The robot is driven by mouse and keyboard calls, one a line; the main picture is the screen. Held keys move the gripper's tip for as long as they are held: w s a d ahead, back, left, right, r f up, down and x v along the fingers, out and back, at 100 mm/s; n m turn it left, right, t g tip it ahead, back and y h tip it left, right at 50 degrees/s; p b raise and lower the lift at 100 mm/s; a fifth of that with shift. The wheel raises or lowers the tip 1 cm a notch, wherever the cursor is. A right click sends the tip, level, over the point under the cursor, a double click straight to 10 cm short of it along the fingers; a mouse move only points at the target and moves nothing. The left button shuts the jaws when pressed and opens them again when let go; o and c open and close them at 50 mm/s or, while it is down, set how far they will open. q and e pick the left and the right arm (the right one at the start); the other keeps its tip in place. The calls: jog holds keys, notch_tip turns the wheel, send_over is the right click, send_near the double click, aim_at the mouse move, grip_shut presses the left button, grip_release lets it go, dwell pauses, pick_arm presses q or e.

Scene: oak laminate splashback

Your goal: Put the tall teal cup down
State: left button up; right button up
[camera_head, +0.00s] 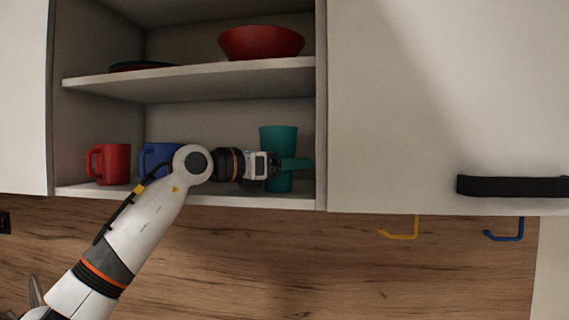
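The tall teal cup (279,139) stands upright at the right end of the lower shelf in the open cupboard. My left gripper (296,164) comes in from the left at the cup's middle. One finger lies across the front of the cup, and the other finger is hidden. The gripper appears shut on the cup. The cup's base shows just below the gripper, at the level of the shelf board (222,195); I cannot tell whether it touches the board. My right gripper is not in view.
A red mug (116,164) and a blue mug (158,157), partly behind my arm, stand left on the same shelf. A red bowl (262,42) and a dark, reddish dish (143,66) are on the shelf above. The cupboard's side wall (321,120) is close right of the cup.

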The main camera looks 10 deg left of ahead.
pick_arm(q)
jog(key=shift+r, duration=0.15)
jog(key=b+v, duration=0.5)
jog(key=v, duration=0.6)
jog(key=shift+s+a+r, duration=0.1)
jog(key=shift+s+a, duration=0.25)
jog(key=shift+s, duration=0.05)
